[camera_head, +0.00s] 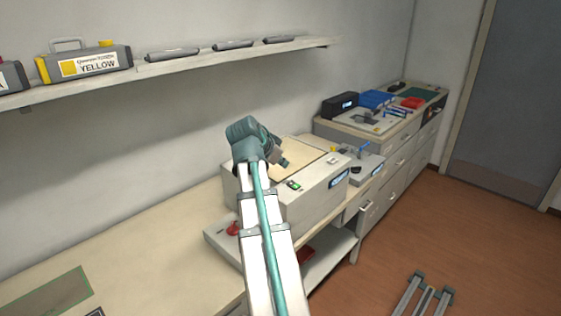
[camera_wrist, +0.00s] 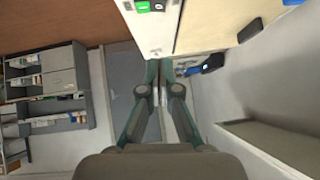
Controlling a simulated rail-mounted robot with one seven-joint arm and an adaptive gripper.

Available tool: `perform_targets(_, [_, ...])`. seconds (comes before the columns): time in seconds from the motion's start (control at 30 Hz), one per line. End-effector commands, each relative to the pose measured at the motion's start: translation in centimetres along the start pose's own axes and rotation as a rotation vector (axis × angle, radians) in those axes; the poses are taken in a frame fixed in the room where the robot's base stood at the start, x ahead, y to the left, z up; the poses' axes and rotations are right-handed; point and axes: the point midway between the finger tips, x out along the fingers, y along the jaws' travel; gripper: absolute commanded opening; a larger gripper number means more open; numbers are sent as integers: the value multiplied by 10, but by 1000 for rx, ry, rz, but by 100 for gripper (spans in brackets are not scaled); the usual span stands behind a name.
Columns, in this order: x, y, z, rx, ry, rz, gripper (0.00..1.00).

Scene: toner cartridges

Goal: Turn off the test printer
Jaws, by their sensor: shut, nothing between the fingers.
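The test printer (camera_head: 312,205) is a pale box on the bench with a tan top panel and a small lit display on its front. A switch (camera_head: 294,185) with a green part sits on its top near the front left edge. In the wrist view the printer (camera_wrist: 152,38) is at the top, and its switch (camera_wrist: 143,7) shows a green part beside a dark part with a light mark. My gripper (camera_head: 286,162) is above the printer's top, behind the switch in the head view. In the wrist view its fingers (camera_wrist: 159,64) are together and empty, apart from the switch.
A shelf (camera_head: 235,50) holds a yellow-labelled toner case (camera_head: 85,64) and several dark cartridges. Another device (camera_head: 360,122), blue bins (camera_head: 376,99) and tools stand farther right along the bench. The bench left of the printer (camera_head: 140,245) is mostly clear.

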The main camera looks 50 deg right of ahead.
Motion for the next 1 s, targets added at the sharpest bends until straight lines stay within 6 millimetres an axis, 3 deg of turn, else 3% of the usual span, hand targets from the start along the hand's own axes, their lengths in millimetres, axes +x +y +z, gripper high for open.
perform_targets(0.43, [73,0,-2,0,-2,3,0])
perform_targets(0.7, [92,0,21,-2,-1,1,0])
perform_targets(1.0, [100,0,28,0,0,-1,0])
